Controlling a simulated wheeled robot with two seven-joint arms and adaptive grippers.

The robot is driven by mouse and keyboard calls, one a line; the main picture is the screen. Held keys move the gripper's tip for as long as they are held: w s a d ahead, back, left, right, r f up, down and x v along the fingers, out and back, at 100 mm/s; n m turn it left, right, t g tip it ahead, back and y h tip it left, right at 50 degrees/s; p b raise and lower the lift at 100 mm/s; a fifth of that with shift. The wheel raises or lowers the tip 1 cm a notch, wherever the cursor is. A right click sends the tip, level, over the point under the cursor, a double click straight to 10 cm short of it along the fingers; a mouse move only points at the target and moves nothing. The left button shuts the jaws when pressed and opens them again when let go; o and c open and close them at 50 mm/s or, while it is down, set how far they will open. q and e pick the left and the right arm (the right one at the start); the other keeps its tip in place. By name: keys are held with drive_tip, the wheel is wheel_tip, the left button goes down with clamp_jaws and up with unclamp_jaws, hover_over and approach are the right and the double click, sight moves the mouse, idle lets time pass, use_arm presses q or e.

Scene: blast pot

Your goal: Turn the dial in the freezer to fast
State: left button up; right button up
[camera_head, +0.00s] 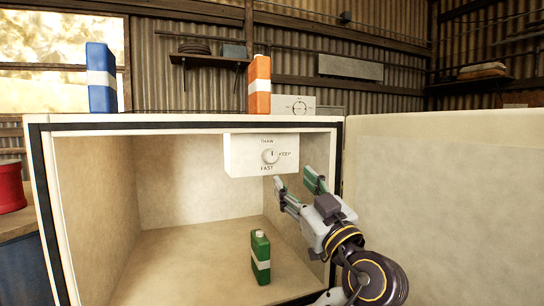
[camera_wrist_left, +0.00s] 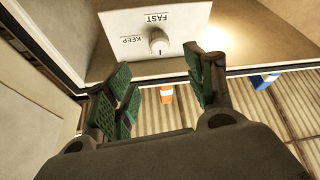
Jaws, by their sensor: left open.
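The dial (camera_head: 270,156) is a round pale knob on a white box (camera_head: 240,155) under the freezer's ceiling. THAW is printed above it, KEEP to its right and FAST below. Its small dark mark appears to point up toward THAW, away from FAST. The dial also shows in the left wrist view (camera_wrist_left: 159,41), where the lettering is upside down. My left gripper (camera_head: 294,178) is open and empty, to the right of and slightly below the dial, apart from it. In the wrist view its green-padded fingers (camera_wrist_left: 158,75) spread on either side below the dial.
The freezer (camera_head: 90,125) is open, its door (camera_head: 440,200) swung right. A green carton (camera_head: 261,257) stands on its floor. A blue carton (camera_head: 101,78), an orange carton (camera_head: 260,85) and a marked white panel (camera_head: 299,106) are on top. The freezer's left interior is free.

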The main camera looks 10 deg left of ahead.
sight(272, 157)
use_arm(q)
drive_tip(key=p+x, duration=0.4)
drive_tip(key=x, duration=0.7)
drive_tip(key=shift+s+r, duration=0.1)
drive_tip(key=shift+s, duration=0.05)
drive_tip(key=shift+p+x, duration=0.55)
drive_tip(key=shift+x, duration=0.45)
drive_tip(key=c, duration=1)
